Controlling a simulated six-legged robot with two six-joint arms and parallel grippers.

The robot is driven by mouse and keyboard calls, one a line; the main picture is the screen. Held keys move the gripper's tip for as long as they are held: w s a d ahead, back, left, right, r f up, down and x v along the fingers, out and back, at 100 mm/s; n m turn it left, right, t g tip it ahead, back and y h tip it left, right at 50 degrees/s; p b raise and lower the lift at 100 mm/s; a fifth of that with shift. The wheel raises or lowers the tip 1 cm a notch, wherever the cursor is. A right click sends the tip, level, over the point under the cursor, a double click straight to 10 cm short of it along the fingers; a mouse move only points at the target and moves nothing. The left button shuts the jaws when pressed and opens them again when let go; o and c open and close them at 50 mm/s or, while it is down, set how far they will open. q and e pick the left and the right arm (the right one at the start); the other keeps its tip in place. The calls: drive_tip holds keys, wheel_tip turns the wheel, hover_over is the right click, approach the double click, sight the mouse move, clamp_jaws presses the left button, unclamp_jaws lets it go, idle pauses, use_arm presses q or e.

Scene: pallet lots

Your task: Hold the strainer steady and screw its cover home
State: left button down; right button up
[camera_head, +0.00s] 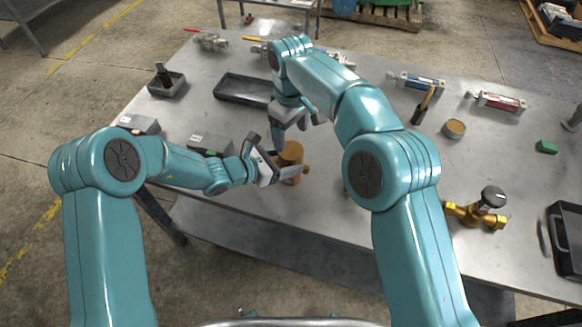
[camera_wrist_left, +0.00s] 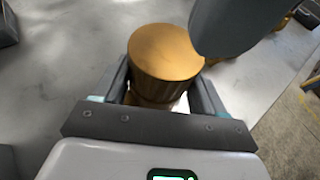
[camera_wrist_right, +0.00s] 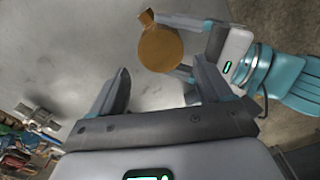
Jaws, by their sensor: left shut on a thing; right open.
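The strainer (camera_head: 291,153) is a brass-coloured cylinder standing near the table's front edge. My left gripper (camera_head: 279,163) is shut on its side from the left. In the left wrist view the strainer (camera_wrist_left: 165,52) sits between the fingers with a flat round top facing up. I cannot tell the cover from the body there. My right gripper (camera_head: 290,128) is open and empty, just above and behind the strainer. In the right wrist view the strainer's round top (camera_wrist_right: 160,48) lies beyond the open fingers, with a small side stub. A dark right finger (camera_wrist_left: 235,25) crosses the left wrist view.
A black tray (camera_head: 243,90) lies behind, and a small bin (camera_head: 167,86) is at left.

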sight(291, 150)
idle(0.3)
drive_tip(key=shift+f, duration=4)
drive_tip(key=c, duration=0.8)
drive_tip(key=m, duration=0.6)
drive_tip(key=shift+c, duration=0.2)
drive_tip(key=o, duration=1.2)
drive_tip(key=shift+c, duration=0.2)
